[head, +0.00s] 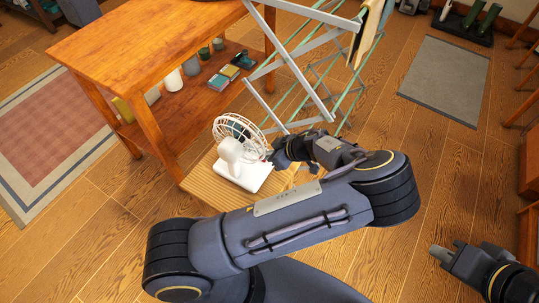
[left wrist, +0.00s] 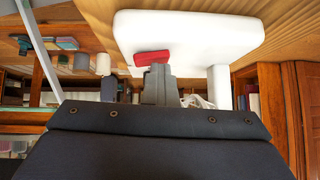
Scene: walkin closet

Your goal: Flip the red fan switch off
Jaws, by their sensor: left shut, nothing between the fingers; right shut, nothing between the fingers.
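The white fan (head: 229,150) stands on a small wooden stool (head: 196,180), its round cage toward the back. In the left wrist view its white base (left wrist: 190,35) fills the upper middle. The red switch (left wrist: 152,58) sits on that base; it is hidden in the head view. My left gripper (head: 279,158) is shut and empty at the right side of the fan. Its fingertips (left wrist: 158,70) are right at the red switch; I cannot tell whether they touch. My right gripper (head: 436,252) is shut and empty, low at the right, away from the fan.
A wooden table (head: 150,35) with a lower shelf of cups and boxes stands behind the fan. A folding drying rack (head: 290,65) rises close behind my left gripper. A grey mat (head: 445,80) and open floor lie to the right.

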